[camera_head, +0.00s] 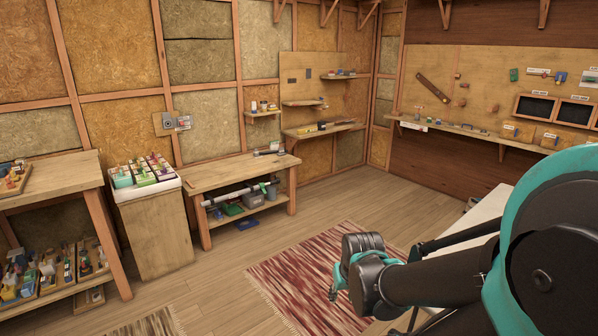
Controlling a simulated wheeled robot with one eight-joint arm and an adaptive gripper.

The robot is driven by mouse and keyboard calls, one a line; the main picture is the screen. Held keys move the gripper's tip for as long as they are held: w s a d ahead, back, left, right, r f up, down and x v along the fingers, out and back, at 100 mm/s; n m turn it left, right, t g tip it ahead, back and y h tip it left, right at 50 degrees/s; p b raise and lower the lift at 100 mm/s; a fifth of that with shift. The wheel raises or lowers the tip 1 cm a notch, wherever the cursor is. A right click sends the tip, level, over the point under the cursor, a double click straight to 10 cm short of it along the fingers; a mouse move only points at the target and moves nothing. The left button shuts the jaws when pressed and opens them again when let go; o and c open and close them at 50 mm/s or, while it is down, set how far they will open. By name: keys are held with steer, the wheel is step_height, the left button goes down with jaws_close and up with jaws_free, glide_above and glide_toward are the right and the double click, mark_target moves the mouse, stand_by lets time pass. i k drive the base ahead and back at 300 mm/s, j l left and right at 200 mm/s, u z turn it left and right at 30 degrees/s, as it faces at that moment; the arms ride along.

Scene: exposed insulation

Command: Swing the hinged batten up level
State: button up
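A dark brown batten (433,88) hangs on the plywood panel of the right wall. It is tilted, with its left end higher and its right end lower. It is too small here to tell which end carries the hinge. My arm reaches in from the right foreground, well apart from the batten. I cannot make out my gripper's fingers in this view.
A narrow shelf (470,136) with small items runs below the batten. Small blocks and dark-faced bins (535,108) are at its right. A pale tabletop (487,213) stands near my arm. A red striped rug (310,275) lies on open wooden floor. Workbenches (238,172) line the left wall.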

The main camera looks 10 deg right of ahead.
mark_target(442, 96)
steer(key=i+j+u, duration=0.1)
steer(key=i, duration=0.55)
steer(key=i+j+u, duration=0.15)
steer(key=i+j, duration=0.15)
steer(key=i, duration=0.35)
steer(key=i+j+u, duration=0.1)
steer(key=i, duration=0.5)
steer(key=i+l+z, duration=0.1)
steer(key=i+z, duration=0.3)
steer(key=i, duration=0.15)
steer(key=i+j+z, duration=0.1)
steer(key=i+z, duration=0.35)
steer(key=i+j+z, duration=0.4)
steer(key=i, duration=0.25)
steer(key=i+l+z, duration=0.3)
steer(key=i+z, duration=0.15)
steer(key=i, duration=0.4)
steer(key=i+z, duration=0.45)
steer(key=i, duration=0.45)
steer(key=i+l+u, duration=0.4)
steer(key=i+l, duration=0.15)
steer(key=i, duration=0.25)
steer(key=i+l+u, duration=0.4)
steer(key=i+l, duration=0.45)
steer(key=l, duration=0.4)
steer(key=i+l, duration=0.1)
steer(key=l, duration=0.35)
